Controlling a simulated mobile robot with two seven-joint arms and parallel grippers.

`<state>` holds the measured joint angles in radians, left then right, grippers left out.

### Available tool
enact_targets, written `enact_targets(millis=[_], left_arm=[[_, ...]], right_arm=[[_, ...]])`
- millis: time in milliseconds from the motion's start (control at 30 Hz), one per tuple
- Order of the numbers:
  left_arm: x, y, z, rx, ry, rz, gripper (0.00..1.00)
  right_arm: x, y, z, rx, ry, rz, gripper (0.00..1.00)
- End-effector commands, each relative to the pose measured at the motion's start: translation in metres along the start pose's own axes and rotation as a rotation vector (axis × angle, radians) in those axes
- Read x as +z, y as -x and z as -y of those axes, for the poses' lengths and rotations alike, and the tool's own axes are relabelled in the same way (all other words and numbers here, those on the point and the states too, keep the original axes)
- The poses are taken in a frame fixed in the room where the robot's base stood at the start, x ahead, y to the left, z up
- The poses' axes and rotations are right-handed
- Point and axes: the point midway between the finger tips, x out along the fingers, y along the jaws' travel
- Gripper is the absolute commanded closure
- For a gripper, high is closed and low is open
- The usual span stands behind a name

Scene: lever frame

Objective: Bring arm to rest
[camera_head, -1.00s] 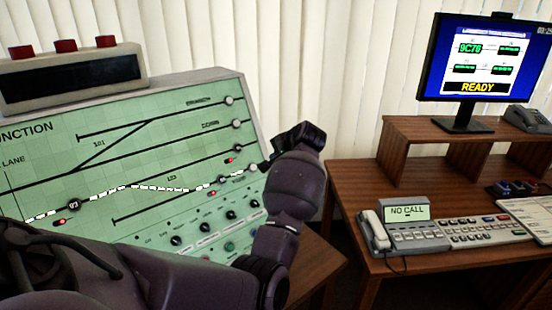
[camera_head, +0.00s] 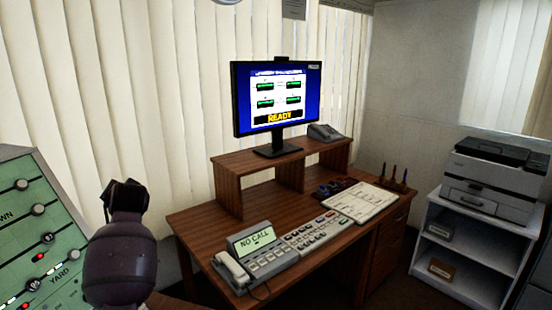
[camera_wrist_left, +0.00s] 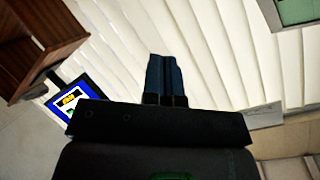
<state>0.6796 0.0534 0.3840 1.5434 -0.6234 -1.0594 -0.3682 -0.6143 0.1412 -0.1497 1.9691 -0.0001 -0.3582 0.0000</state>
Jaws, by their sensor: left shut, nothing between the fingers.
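My left arm, dark purple-grey, stands at the lower left of the head view, with its left gripper (camera_head: 124,192) at the top, just right of the green panel (camera_head: 42,228). In the left wrist view the gripper's two fingers (camera_wrist_left: 167,78) lie together, shut, with nothing between them, against white blinds. A corner of a green-faced panel shows at that view's top right (camera_wrist_left: 297,10). The gripper is apart from the panel and its knobs. My right gripper is in neither view.
A printer (camera_head: 495,175) stands on a white shelf unit (camera_head: 462,262) at the right. White vertical blinds (camera_head: 150,90) hang behind.

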Motion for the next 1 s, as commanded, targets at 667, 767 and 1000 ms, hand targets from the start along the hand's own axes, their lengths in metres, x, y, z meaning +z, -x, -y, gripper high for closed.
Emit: enact_targets(millis=[667, 767, 1000], left_arm=[[0.134, 0.098, -0.137, 0.354, 0.372, -0.504, 1.0], [0.17, 0.118, -0.156, 0.415, 0.402, -0.496, 1.0], [0.269, 0.166, -0.197, 0.533, 0.425, -0.399, 1.0]], right_arm=[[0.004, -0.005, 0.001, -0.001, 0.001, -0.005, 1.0], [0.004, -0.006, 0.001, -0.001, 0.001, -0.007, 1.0], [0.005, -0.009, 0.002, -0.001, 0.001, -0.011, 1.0]])
